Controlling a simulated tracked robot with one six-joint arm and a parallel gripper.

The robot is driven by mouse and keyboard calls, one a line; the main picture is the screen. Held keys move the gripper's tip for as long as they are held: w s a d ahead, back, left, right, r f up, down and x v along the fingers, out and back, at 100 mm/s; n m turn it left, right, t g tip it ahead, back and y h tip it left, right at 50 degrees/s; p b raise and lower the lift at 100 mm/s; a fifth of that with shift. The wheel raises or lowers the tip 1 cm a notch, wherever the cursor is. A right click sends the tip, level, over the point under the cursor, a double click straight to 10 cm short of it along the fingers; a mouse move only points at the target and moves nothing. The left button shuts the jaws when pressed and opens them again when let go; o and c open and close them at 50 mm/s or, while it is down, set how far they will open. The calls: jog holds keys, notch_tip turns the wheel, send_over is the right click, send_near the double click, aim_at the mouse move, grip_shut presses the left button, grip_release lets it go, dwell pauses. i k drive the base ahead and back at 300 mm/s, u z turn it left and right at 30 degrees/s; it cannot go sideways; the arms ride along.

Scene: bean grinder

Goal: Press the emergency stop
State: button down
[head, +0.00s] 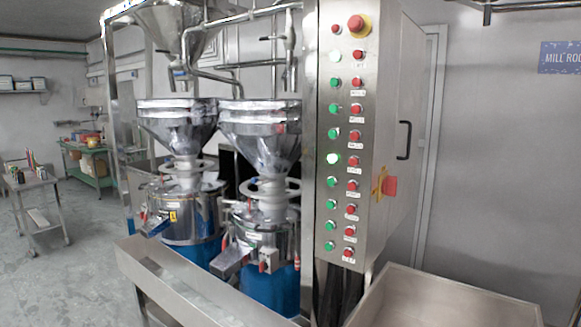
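The emergency stop (358,26) is a red mushroom button on a yellow base. It sits at the top right of the front of the steel control cabinet (375,220), above the rows of smaller buttons. Nothing covers it. My gripper is not in view.
Green buttons (334,135) and red buttons (354,136) run in two columns down the cabinet. A red and yellow switch (389,186) is on the cabinet's side. Two steel grinders (258,135) stand left. A steel trough (470,295) is at front right.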

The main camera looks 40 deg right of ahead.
aim_at(354, 22)
jog(key=z, duration=1.15)
